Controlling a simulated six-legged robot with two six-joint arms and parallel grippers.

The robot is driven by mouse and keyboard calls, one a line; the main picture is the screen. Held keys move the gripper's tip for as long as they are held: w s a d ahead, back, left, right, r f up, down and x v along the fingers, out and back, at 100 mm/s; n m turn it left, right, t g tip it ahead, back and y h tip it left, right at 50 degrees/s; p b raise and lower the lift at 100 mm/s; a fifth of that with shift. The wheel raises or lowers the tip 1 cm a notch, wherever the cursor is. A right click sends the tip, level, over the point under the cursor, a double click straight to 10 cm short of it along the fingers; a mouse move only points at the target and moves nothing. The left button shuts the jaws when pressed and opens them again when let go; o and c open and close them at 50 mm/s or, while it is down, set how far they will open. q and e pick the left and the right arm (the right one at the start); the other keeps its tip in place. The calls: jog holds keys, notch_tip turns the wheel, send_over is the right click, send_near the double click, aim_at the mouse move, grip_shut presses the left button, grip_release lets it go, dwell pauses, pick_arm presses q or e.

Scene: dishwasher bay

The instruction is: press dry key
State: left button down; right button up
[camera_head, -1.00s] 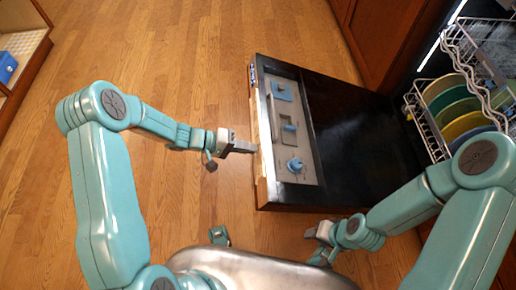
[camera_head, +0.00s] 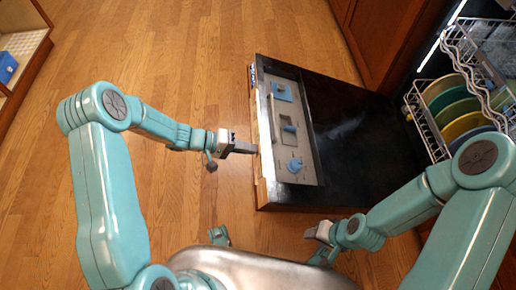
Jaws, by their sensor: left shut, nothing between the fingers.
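The dishwasher door (camera_head: 360,150) lies open and flat, dark inside. A grey panel (camera_head: 303,140) with blue squares and a round blue knob (camera_head: 294,166) lies along its left side. Small blue and white marks (camera_head: 253,76) show on the door's left edge near the far corner. I cannot tell which part is the dry key. My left gripper (camera_head: 252,149) is shut and empty, its tips right at the door's left edge; I cannot tell whether they touch it. My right gripper (camera_head: 314,233) is by the door's near edge, its fingers too small to read.
A dish rack (camera_head: 424,125) with several coloured plates (camera_head: 460,104) stands at the right. Wooden cabinets (camera_head: 385,35) are behind the door. A shelf unit (camera_head: 28,45) with a blue item (camera_head: 7,67) is at the far left. The wooden floor (camera_head: 195,70) left of the door is clear.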

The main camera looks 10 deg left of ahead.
pick_arm(q)
jog(key=p+v, duration=0.3)
jog(key=v, duration=0.2)
jog(key=shift+a+r, duration=0.1)
jog(key=shift+a, duration=0.15)
jog(key=shift+a, duration=0.1)
dwell(0.8)
